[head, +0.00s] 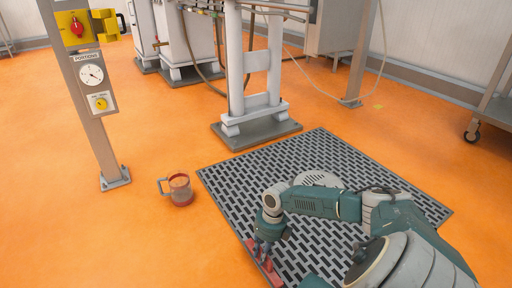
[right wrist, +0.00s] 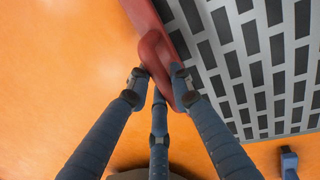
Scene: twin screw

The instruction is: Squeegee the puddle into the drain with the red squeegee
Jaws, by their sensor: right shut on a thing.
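The red squeegee (head: 269,272) is at the left front edge of the slotted grey floor grate (head: 321,146) in the head view. My right gripper (head: 262,245) points down and is shut on its handle, partly covered by my arm. In the right wrist view, the fingers (right wrist: 160,80) close around the red handle (right wrist: 154,52). A red strip of the squeegee (right wrist: 145,15) runs along the grate's edge (right wrist: 176,18). Whether the squeegee touches the floor cannot be told. No puddle can be made out. My left gripper cannot be identified in either view.
A reddish mug with a grey handle (head: 180,190) stands on the orange floor left of the grate. A post with a gauge (head: 95,110) stands beyond it. A white machine stand (head: 256,115) rises behind the grate. A wheeled trolley (head: 490,110) is far right.

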